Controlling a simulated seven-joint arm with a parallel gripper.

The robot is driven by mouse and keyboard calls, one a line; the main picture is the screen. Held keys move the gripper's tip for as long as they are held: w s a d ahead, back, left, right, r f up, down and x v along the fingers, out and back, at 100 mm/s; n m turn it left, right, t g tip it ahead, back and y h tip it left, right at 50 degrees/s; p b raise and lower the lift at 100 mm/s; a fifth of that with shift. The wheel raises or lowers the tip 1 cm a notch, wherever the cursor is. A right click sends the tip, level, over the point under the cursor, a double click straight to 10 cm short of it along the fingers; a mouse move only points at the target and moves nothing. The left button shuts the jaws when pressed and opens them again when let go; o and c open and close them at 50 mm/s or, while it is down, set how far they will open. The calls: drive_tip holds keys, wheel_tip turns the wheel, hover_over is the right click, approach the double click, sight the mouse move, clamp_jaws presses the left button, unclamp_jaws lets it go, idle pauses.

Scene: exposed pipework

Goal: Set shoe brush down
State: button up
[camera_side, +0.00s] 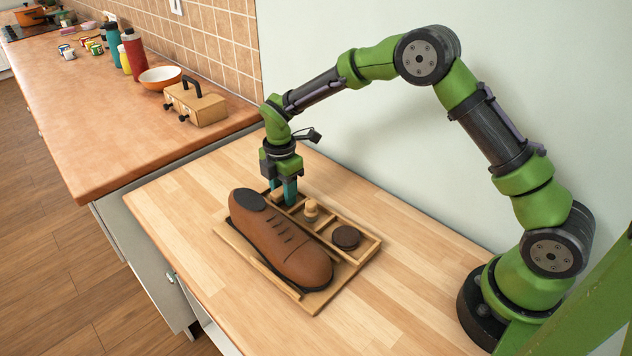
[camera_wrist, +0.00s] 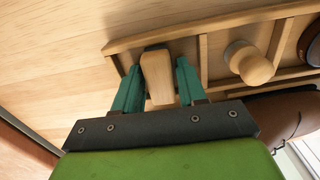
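The shoe brush (camera_wrist: 157,77), a light wooden block with a dark end, sits in the end compartment of a wooden tray (camera_wrist: 222,28). It also shows in the side view (camera_side: 277,195), partly hidden by the fingers. My gripper (camera_wrist: 159,75) has teal fingers, one on each side of the brush, with narrow gaps beside it. The gripper is open and points down at the tray's far end in the side view (camera_side: 283,190).
A brown shoe (camera_side: 283,241) lies along the tray's near side. A wooden-knobbed item (camera_side: 311,210) and a dark round tin (camera_side: 346,237) occupy the other compartments. The pale tabletop (camera_side: 190,235) is clear around the tray. A wooden box (camera_side: 195,104) stands on the counter behind.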

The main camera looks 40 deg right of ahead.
drive_tip(key=shift+o, duration=1.3)
drive_tip(key=shift+r, duration=0.1)
drive_tip(key=s+r+m+t, duration=0.1)
drive_tip(key=s+r+m, duration=0.2)
drive_tip(key=r, duration=1.4)
drive_tip(key=s+d+r+m+t+y, duration=0.1)
drive_tip(key=s+d+r+m+t, duration=0.1)
drive_tip(key=s+m, duration=0.7)
drive_tip(key=s+d+r+m+t+y, duration=0.1)
drive_tip(key=s+d+r+m+t, duration=0.2)
drive_tip(key=s+m, duration=0.7)
drive_tip(key=s+t, duration=0.1)
drive_tip(key=s, duration=0.3)
drive_tip(key=shift+s+r, duration=0.4)
